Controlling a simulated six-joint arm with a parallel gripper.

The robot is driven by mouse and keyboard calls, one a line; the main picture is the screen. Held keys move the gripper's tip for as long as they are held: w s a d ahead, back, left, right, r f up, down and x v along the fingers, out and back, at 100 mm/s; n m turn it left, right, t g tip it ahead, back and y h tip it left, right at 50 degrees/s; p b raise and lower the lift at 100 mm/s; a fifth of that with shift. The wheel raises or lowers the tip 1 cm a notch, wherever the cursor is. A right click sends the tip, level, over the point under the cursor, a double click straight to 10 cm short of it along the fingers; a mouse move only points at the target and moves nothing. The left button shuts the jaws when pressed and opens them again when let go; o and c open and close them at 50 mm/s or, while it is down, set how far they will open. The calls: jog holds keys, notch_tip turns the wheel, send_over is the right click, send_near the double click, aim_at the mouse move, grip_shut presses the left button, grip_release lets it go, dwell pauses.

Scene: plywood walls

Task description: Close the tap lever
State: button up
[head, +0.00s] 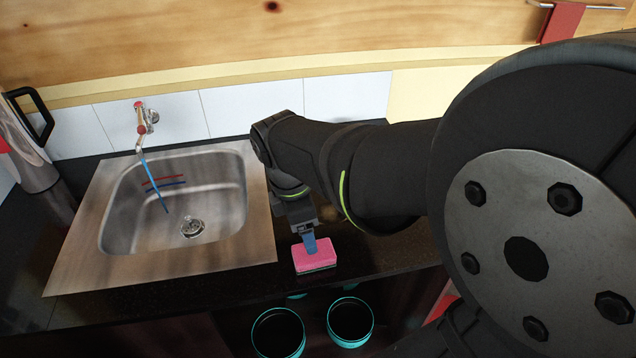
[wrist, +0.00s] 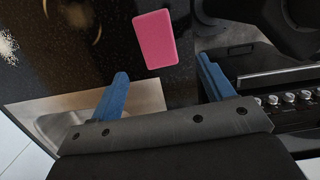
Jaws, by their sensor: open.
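The tap (head: 142,118) is mounted on the white tiled wall at the left in the head view, with red parts on it. Its lever is too small to read its position clearly. A blue stream (head: 153,182) runs from the spout down into the steel sink (head: 68,262). My gripper (head: 309,243) is right of the sink, pointing down by the pink sponge, well away from the tap. In the wrist view my gripper (wrist: 162,68) is open, its two blue fingers wide apart with nothing between them. The tap is not in the wrist view.
The pink sponge (head: 315,256) lies on the black counter close to my gripper; it also shows in the wrist view (wrist: 155,39). Two teal-rimmed containers (head: 279,313) are below the counter's front. A grey vessel with a black handle (head: 36,175) stands far left.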

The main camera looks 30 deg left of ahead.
jog(key=r, duration=0.6)
jog(key=shift+s+a, duration=0.35)
jog(key=shift+r, duration=0.15)
jog(key=c, duration=0.3)
jog(key=shift+s+a+g, duration=0.25)
jog(key=shift+a+g, duration=0.05)
jog(key=c, duration=0.4)
jog(key=s+a+f+g, duration=0.1)
jog(key=a, duration=0.1)
jog(key=s+a+m+g+y, duration=0.1)
jog(key=a, duration=0.1)
jog(key=s+a+f+m+g, duration=0.1)
jog(key=a, duration=0.1)
jog(key=shift+s+f+g+y, duration=0.3)
jog(key=shift+s, duration=0.05)
grip_shut()
jog(key=s+a+m+g+y, duration=0.2)
jog(key=a+m+g+y, duration=0.6)
jog(key=a, duration=0.8)
jog(key=w+a+f+m+t+y, duration=0.2)
jog(key=w+a+m+t+y, duration=0.4)
jog(key=w+a+m+y, duration=0.8)
jog(key=m+h, duration=0.2)
jog(key=h, duration=0.1)
send_near(140, 116)
jog(key=w, duration=0.1)
jog(key=shift+s+a+r, duration=0.2)
jog(key=shift+s+a, duration=1.3)
jog(key=shift+s, duration=0.1)
